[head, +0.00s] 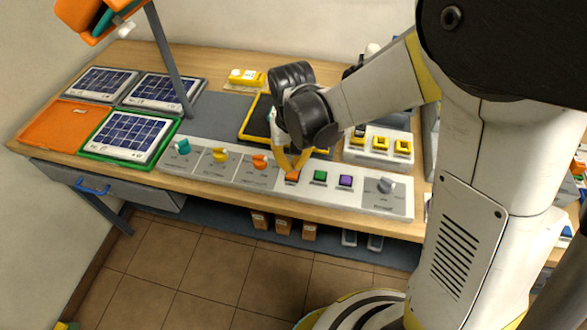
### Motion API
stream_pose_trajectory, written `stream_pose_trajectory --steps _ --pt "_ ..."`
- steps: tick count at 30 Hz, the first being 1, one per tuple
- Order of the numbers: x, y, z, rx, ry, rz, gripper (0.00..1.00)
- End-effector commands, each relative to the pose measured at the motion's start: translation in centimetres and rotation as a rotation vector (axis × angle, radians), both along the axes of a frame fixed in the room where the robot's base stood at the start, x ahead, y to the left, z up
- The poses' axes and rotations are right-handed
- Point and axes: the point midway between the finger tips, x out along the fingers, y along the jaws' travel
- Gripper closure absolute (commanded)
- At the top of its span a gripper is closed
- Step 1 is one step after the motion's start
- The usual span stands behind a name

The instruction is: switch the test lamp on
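A long light-grey control panel (230,178) lies along the front edge of the bench. It carries a teal knob (183,146), a yellow knob (219,154), an orange knob (260,161), an orange button (292,178), a green button (320,177), a purple button (345,181) and a grey knob (386,185). Their labels are too small to read. My gripper (291,167) points down just above the orange button; I cannot tell whether it touches. Its yellow fingers lean together, but their gap is unclear. I cannot make out which thing is the test lamp.
Solar panels (129,135) and an orange tray (50,128) lie at left. A grey post (170,55) with an orange head (80,14) rises behind them. A box with yellow-topped switches (380,144) stands right of my gripper. A drawer with a blue handle (92,187) is below.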

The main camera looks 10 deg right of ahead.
Motion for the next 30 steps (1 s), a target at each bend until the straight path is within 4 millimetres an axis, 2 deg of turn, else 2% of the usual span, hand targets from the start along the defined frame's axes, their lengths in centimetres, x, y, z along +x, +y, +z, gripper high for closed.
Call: stream_pose_trajectory --steps 30 --pt "0.0 0.0 -1.3 0.000 0.000 0.000 1.00"
